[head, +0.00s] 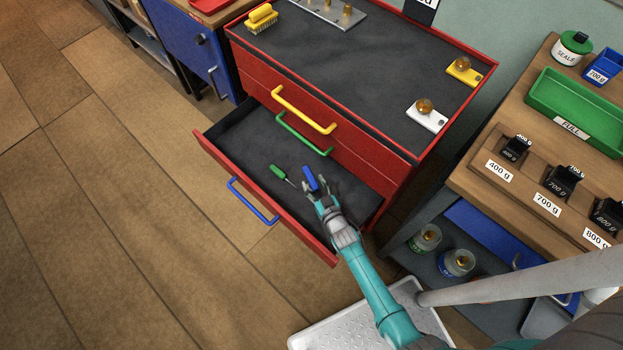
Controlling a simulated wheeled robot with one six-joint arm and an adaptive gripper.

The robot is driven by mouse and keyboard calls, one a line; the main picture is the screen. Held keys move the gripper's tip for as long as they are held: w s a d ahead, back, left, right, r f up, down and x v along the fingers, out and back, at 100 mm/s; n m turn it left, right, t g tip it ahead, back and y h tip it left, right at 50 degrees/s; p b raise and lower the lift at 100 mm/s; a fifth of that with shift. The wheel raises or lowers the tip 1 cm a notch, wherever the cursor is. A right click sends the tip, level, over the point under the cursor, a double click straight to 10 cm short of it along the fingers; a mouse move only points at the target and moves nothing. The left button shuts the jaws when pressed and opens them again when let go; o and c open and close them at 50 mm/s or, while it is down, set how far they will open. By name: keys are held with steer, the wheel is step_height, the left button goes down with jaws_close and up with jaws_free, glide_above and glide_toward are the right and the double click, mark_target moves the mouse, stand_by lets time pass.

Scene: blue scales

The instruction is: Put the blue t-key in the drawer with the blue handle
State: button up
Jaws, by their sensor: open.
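The red drawer with the blue handle (253,201) is pulled open at the bottom of a red cabinet. My gripper (313,189) is over the right part of this drawer, with its fingers apart. The blue t-key (311,177) shows right at my fingertips. I cannot tell whether it touches the fingers or lies on the drawer floor. A small tool with a green handle (278,171) lies in the drawer just left of it. The drawer's dark floor (240,135) is otherwise bare on the left.
Drawers with a yellow handle (303,110) and a green handle (303,136) are shut above the open one. The cabinet top holds a yellow brush (261,18) and knobbed plates. A wooden bench (476,186) with black weights stands at right. Floor at left is clear.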

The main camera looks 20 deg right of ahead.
steer(key=s, duration=0.4)
steer(key=shift+s+r, duration=0.4)
steer(key=s+a+r+g, duration=0.1)
steer(key=s+a+r, duration=0.1)
steer(key=s+r, duration=2.9)
steer(key=shift+v, duration=1.2)
